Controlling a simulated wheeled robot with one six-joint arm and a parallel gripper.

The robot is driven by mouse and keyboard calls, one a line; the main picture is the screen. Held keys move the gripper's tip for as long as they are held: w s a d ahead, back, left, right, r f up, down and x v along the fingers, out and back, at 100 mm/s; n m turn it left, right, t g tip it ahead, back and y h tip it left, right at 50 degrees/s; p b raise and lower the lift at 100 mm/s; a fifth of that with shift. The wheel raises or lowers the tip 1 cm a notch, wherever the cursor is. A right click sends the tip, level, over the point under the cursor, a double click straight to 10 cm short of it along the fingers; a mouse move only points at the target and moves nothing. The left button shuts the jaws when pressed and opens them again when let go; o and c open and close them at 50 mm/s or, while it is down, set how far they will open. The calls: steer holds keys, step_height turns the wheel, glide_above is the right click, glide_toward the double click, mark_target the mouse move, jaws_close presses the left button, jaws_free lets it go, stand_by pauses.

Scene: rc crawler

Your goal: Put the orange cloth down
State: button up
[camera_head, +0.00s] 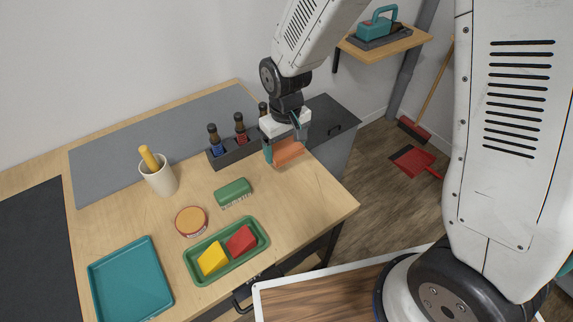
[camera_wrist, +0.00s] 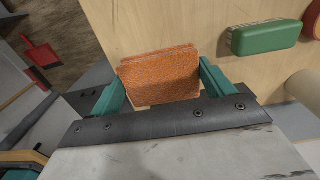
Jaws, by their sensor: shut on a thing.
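The orange cloth (camera_head: 287,154) is at the right part of the wooden table, under my gripper (camera_head: 284,149). In the wrist view the folded cloth (camera_wrist: 160,78) sits between the two teal fingers of my gripper (camera_wrist: 160,88). My gripper is shut on it. The cloth is close over the table top near its right edge; whether it touches the wood I cannot tell.
A rack (camera_head: 236,150) with several dark-capped bottles stands left of the gripper. A green brush (camera_head: 233,192), a round tin (camera_head: 191,221), a green tray (camera_head: 196,276) with yellow and red pieces, a teal tray (camera_head: 131,283) and a cup (camera_head: 158,180) stand further left. Bare wood (camera_head: 310,205) lies in front.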

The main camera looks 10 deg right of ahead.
mark_target(286, 172)
steer(key=shift+f, duration=3.35)
steer(key=shift+f, duration=0.15)
steer(key=o, duration=1)
steer(key=shift+c, duration=0.2)
